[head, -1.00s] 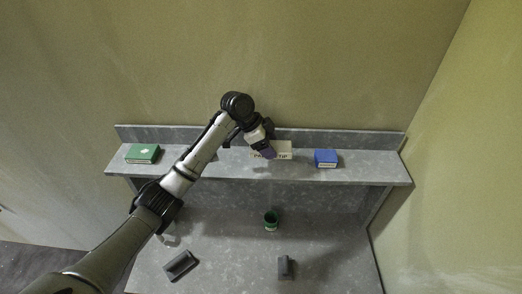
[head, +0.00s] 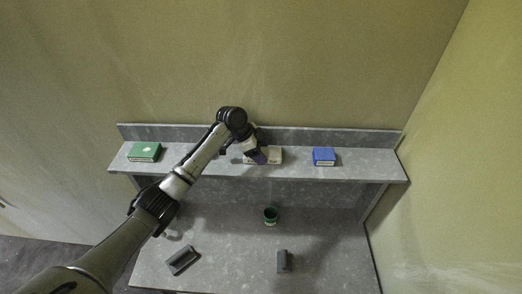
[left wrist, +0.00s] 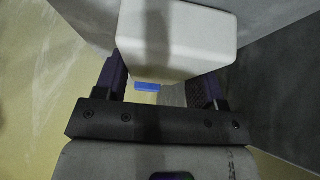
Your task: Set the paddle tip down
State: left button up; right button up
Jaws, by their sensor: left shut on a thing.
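The paddle tip box (head: 274,155) is a white block with dark lettering, at the middle of the upper shelf in the head view. My left gripper (head: 259,157) is shut on it and covers part of its front. I cannot tell whether the box touches the shelf. In the left wrist view the pale box (left wrist: 176,38) sits between the two dark purple fingers of my left gripper (left wrist: 162,88). My right gripper is not in view.
The grey shelf (head: 365,168) carries a green box (head: 145,152) at left and a blue box (head: 323,157) at right. Below, a green pail (head: 270,216) and two dark grey blocks (head: 183,260) (head: 283,261) stand on the bench. Shelf room lies between the white and blue boxes.

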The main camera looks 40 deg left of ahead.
pick_arm(q)
jog(key=shift+f, duration=0.1)
jog(key=o, duration=1.1)
jog(key=shift+c, duration=0.2)
jog(key=shift+a+r, duration=0.15)
jog(key=shift+r, duration=0.15)
jog(key=b+v, duration=0.3)
jog(key=v, duration=0.8)
jog(key=shift+s+r, duration=0.2)
jog(key=shift+r, duration=0.1)
jog(key=shift+n, duration=0.3)
